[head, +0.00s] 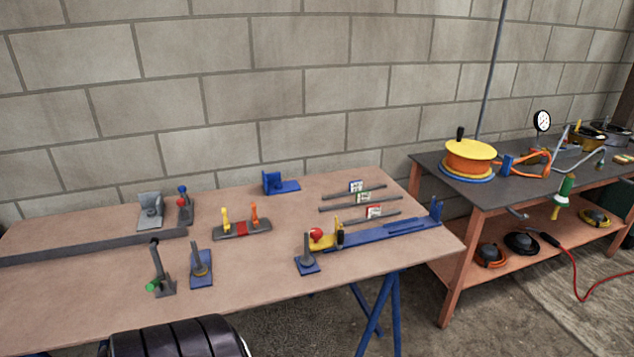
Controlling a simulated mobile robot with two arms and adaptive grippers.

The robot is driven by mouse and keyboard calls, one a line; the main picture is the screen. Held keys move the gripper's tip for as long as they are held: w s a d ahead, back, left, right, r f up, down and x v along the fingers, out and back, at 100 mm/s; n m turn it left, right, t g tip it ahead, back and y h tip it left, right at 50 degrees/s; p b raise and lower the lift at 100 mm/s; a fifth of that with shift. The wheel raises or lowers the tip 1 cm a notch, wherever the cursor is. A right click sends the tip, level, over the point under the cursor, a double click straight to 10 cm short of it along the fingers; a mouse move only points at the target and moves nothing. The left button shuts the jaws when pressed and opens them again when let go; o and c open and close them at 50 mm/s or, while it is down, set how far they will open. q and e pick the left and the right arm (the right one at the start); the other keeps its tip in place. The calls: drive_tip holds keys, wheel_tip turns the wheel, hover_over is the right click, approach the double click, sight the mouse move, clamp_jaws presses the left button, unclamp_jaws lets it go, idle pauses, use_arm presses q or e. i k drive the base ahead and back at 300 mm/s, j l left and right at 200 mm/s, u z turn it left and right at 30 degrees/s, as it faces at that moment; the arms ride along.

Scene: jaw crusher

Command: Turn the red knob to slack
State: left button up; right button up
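The rail lies along the front right of the brown table. Another small red ball (181,203) shows on a dark upright device at the back left of the table. I cannot tell from here how either red part is set. Neither of my grippers is in view.
The brown table (100,285) also holds a blue-based grey lever (307,256), a lever with a green end (160,272), a base with yellow and orange handles (241,229), and small signs (375,212) on bars. A second table (450,178) stands right.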

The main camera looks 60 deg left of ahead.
sight(316, 232)
drive_tip(key=u, duration=1.55)
